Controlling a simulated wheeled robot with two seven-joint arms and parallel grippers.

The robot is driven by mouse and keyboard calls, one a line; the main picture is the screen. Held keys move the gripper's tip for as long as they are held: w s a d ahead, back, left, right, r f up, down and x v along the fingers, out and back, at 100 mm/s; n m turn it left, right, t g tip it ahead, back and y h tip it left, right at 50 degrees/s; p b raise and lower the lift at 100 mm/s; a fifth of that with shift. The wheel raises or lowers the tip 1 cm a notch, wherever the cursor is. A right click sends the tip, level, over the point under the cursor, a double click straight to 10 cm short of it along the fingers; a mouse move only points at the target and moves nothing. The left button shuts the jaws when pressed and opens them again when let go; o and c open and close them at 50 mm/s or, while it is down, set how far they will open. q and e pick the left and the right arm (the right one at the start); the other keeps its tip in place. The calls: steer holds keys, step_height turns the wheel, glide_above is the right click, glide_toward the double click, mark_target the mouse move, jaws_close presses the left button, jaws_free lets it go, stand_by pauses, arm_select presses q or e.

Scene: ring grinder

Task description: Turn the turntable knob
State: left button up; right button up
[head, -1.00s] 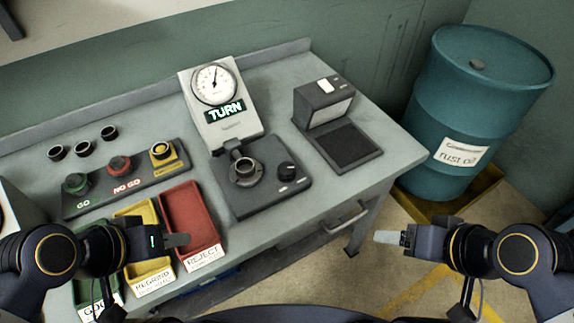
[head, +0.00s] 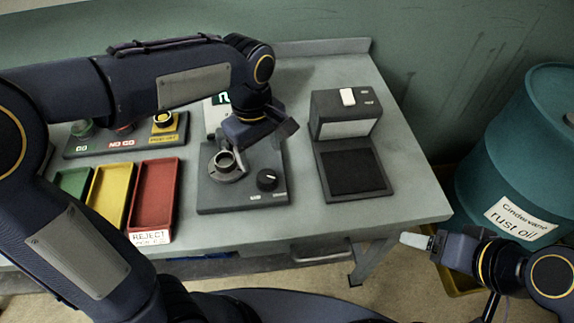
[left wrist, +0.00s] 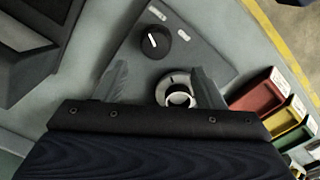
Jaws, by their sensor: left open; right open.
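The turntable knob (head: 267,179) is a small black dial with a white mark, on the front right of the dark turntable base (head: 218,199). It also shows in the left wrist view (left wrist: 155,42), beyond my fingertips. A metal ring (head: 226,161) sits on the turntable's round seat, left of the knob. My left gripper (head: 287,135) is open above the base, behind the knob and apart from it. In the left wrist view its two fingers (left wrist: 160,80) stand wide apart with nothing held. My right gripper (head: 416,241) is at the right, off the table's front edge, and holds nothing.
A dark box with a white switch (head: 347,97) and a black pad stands right of the turntable. Red (head: 154,195), yellow (head: 109,192) and green trays lie to the left. My left arm hides the gauge and the back left of the table. A blue drum (head: 510,160) stands at the right.

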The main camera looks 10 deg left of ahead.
mark_target(266, 175)
arm_select(q)
steer(key=shift+w+d+f, duration=0.25)
steer(key=shift+w+d, duration=0.05)
steer(key=shift+d, duration=0.05)
steer(key=shift+f, duration=0.3)
step_height(266, 175, down, 7)
steer(key=shift+f, duration=0.1)
steer(key=c, duration=1)
